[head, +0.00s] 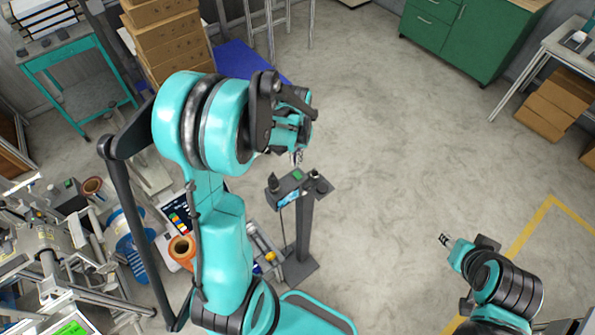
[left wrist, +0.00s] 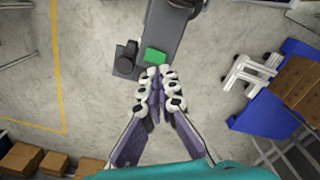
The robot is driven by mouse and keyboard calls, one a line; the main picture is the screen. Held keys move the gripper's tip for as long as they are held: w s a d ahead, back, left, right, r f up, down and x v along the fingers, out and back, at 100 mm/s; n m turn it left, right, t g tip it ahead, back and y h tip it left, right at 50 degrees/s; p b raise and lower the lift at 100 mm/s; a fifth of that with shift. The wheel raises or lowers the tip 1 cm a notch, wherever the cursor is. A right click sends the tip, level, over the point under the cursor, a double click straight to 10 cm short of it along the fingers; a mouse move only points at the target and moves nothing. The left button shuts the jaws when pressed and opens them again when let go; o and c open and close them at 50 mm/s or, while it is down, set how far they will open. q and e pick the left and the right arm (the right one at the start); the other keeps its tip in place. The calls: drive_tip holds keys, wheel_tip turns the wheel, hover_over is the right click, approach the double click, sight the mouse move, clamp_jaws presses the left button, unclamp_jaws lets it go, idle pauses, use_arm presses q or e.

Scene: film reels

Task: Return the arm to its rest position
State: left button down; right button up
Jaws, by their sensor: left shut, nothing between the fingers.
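My left arm (head: 224,240) is teal and black and rises through the middle of the head view, bent over at the top. My left gripper (head: 298,158) hangs at its end, partly hidden by the wrist. In the left wrist view its two fingers (left wrist: 160,72) meet at the tips, shut with nothing between them. My right gripper (head: 446,240) is at the lower right of the head view, small and over bare floor; I cannot tell whether it is open or shut.
A dark post with a green pad (head: 297,176) stands just below my left gripper. A cluttered bench with a blue spool (head: 125,230) and a copper reel (head: 181,248) lies at left. Cardboard boxes (head: 168,38) stand behind. The floor (head: 390,130) to the right is clear.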

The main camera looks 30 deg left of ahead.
use_arm(q)
drive_tip(key=shift+r+p, duration=0.35)
drive_tip(key=shift+r, duration=0.5)
drive_tip(key=s+d+f+t+b, duration=0.3)
drive_tip(key=s+d+f+b, duration=0.2)
drive_tip(key=b, duration=0.9)
drive_tip(key=s+d+f+m+t+b, duration=0.1)
drive_tip(key=s+d+f+t+b, duration=0.3)
drive_tip(key=f+b, duration=0.6)
drive_tip(key=s+d+b, duration=0.1)
drive_tip(key=s+b, duration=0.1)
drive_tip(key=b, duration=0.3)
drive_tip(key=shift+d+f+b, duration=0.3)
